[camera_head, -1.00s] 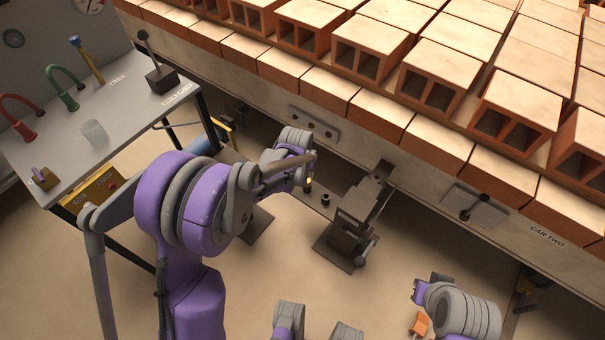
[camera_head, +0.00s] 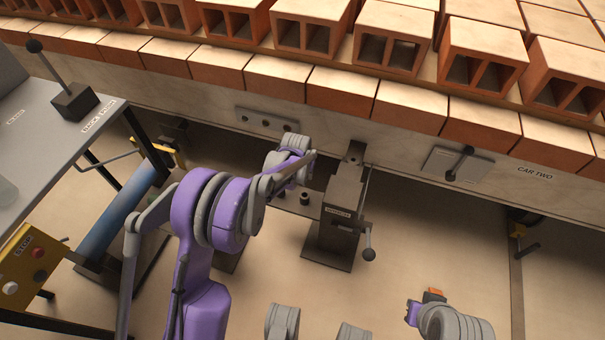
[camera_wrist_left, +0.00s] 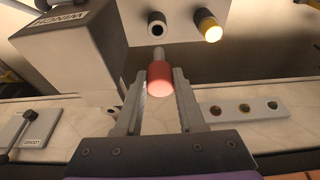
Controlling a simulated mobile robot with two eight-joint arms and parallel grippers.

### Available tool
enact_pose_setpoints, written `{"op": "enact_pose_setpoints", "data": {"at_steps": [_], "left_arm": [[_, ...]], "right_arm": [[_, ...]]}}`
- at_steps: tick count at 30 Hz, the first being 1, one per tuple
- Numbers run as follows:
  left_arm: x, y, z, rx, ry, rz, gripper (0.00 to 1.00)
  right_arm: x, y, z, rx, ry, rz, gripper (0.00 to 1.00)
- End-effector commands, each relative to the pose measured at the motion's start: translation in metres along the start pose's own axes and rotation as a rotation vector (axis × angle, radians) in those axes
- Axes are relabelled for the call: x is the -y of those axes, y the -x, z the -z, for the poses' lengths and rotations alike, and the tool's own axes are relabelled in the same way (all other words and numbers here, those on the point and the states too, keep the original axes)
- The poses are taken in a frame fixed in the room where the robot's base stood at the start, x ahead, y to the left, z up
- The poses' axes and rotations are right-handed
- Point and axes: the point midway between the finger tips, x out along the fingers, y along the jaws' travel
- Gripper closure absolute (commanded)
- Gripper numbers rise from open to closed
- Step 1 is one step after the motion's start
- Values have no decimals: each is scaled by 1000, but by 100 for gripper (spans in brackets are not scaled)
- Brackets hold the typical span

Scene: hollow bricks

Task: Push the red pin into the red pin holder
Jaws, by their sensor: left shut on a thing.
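In the left wrist view, my left gripper (camera_wrist_left: 160,73) is shut on the red pin (camera_wrist_left: 159,82). A pale plate with a row of three small round sockets (camera_wrist_left: 243,109) is at the right; the leftmost looks reddish. In the head view this plate (camera_head: 266,121) is on the car's side. My left fingers and the pin are not clear there. My right gripper (camera_head: 412,313) is at the lower right.
A winch (camera_head: 338,215) with a handle stands right of my left wrist. Brick rows line the car above. A bench with a lever (camera_head: 72,98) is at left. An orange piece (camera_head: 435,295) shows by my right gripper.

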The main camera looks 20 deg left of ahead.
Motion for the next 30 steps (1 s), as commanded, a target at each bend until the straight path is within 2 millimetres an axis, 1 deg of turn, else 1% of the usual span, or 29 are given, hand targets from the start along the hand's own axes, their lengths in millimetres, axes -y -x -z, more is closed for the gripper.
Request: {"op": "enact_pose_setpoints", "data": {"at_steps": [1,3,17,23,30], "left_arm": [[0,-4,0,0,0,0,100],[0,-5,1,0,-1,0,100],[0,-5,1,0,0,0,100],[0,-17,-2,0,0,0,100],[0,-38,-9,0,0,0,100]], "right_arm": [[0,-3,0,1,0,0,100],[0,-3,-1,1,0,0,100],[0,-5,-1,1,0,0,100],[0,-14,-3,3,0,0,100],[0,-28,-6,5,0,0,100]]}}
